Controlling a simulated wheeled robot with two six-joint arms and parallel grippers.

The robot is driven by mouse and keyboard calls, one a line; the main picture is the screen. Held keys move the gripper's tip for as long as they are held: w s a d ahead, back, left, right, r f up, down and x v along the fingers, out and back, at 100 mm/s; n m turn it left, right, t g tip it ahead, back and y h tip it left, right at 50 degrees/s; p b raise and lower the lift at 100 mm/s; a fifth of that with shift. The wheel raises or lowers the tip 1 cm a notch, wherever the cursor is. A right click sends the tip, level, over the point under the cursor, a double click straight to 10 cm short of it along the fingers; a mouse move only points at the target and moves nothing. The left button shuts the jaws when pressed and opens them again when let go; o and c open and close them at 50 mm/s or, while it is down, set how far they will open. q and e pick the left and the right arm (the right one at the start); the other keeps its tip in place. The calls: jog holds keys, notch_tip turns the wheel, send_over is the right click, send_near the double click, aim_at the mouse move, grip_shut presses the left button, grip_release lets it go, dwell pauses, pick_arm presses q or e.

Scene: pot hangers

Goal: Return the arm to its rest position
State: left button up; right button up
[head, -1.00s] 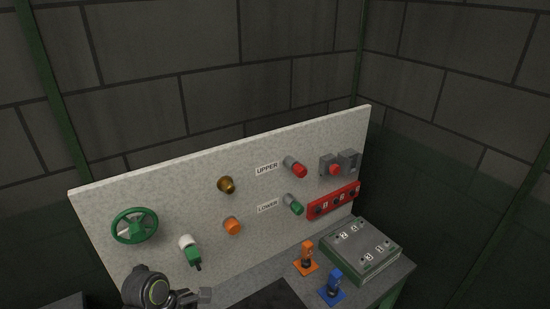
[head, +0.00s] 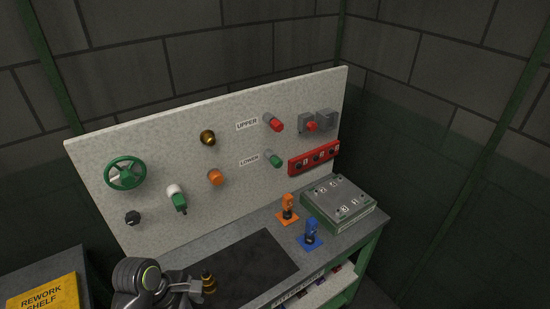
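My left arm comes in at the bottom left of the head view, with its dark wrist in front of the bench. My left gripper (head: 190,290) is small, seen from behind and partly cut by the frame edge, so its finger opening is unclear. A brass and black piece (head: 208,283) shows right beside it at the dark mat's left end; I cannot tell whether they touch. My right gripper is not in view.
The bench carries a dark mat (head: 250,268), an orange stand (head: 287,208), a blue stand (head: 310,234) and a grey-green box (head: 338,204). The upright panel (head: 110,150) holds a green handwheel (head: 125,173) and several knobs. A yellow "REWORK SHELF" sign (head: 42,293) lies lower left.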

pick_arm(q)
jog(key=s+a+r+m+t+y, duration=0.1)
jog(key=s+a+m+t+y, duration=0.15)
jog(key=s+a+m, duration=0.45)
jog(key=s+a+m+t+y, duration=0.1)
jog(key=s+a+m+y, duration=0.25)
jog(key=s+m, duration=0.55)
notch_tip(320, 180, down, 31)
jog(key=a+g+h+b, duration=0.1)
jog(key=a+g+b, duration=0.1)
jog(key=b, duration=0.5)
jog(key=s+f+b, duration=0.3)
jog(key=s+f, duration=0.4)
jog(key=f, duration=0.4)
jog(key=s+d+f+g+b, duration=0.1)
jog(key=s+f+b, duration=0.2)
jog(key=s+f, duration=0.5)
notch_tip(320, 180, down, 5)
jog(key=shift+r+h+b, duration=0.2)
jog(key=shift+h+b, duration=0.1)
jog(key=shift+b, duration=0.1)
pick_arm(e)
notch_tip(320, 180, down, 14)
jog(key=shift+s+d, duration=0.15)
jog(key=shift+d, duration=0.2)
